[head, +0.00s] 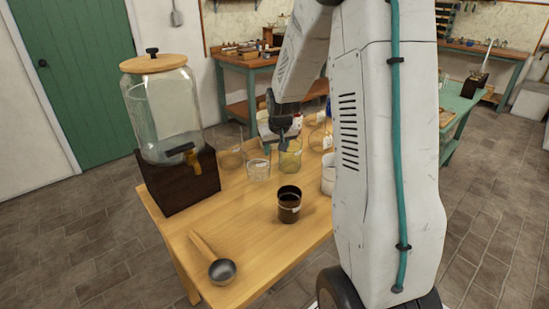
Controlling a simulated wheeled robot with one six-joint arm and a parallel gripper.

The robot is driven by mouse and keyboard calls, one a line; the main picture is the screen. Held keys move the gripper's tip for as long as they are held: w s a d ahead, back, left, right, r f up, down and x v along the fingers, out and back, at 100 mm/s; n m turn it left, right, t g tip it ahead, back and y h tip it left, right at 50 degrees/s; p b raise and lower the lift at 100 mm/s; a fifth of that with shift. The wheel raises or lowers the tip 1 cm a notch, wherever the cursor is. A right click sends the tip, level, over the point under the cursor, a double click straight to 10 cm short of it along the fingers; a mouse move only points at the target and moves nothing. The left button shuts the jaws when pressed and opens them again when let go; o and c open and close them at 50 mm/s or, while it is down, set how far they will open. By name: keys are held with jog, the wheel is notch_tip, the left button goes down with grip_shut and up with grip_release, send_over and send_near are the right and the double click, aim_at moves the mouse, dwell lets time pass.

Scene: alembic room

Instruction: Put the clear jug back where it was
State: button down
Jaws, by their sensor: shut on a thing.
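My gripper (284,135) is over the far part of the wooden table (240,235), pointing down. It is shut at the rim of a clear, yellow-tinted vessel (290,160), which looks like the clear jug. The vessel looks upright and low over the table; I cannot tell whether its base touches the wood. Other clear vessels stand close by: one at the left (231,159), one just left of my gripper (258,170) and one at the right (320,139). My arm hides part of the table's right side.
A large glass dispenser (160,110) with a wooden lid stands on a dark wooden block (180,185) at the left. A brown jar (289,207), a white container (328,174) and a ladle (221,270) are nearer. The table's front middle is clear.

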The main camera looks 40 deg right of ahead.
jog(key=shift+f, duration=1.7)
jog(key=c, duration=0.7)
grip_release()
jog(key=shift+f, duration=0.1)
jog(key=shift+o, duration=0.2)
jog(key=v, duration=1.2)
jog(key=s+a+r+n+y, duration=0.1)
jog(key=s+a+r, duration=0.2)
jog(key=s+a, duration=0.25)
jog(key=s+a+r+n, duration=0.1)
jog(key=s+a+r, duration=0.3)
jog(key=a, duration=0.3)
jog(key=s+a+n+g, duration=0.1)
jog(key=s+a, duration=0.4)
jog(key=s, duration=0.4)
jog(key=s+a+r+n+g+y, duration=0.1)
jog(key=s+a, duration=0.4)
jog(key=s, duration=0.4)
jog(key=shift+s+g, duration=0.25)
jog(key=shift+g, duration=0.15)
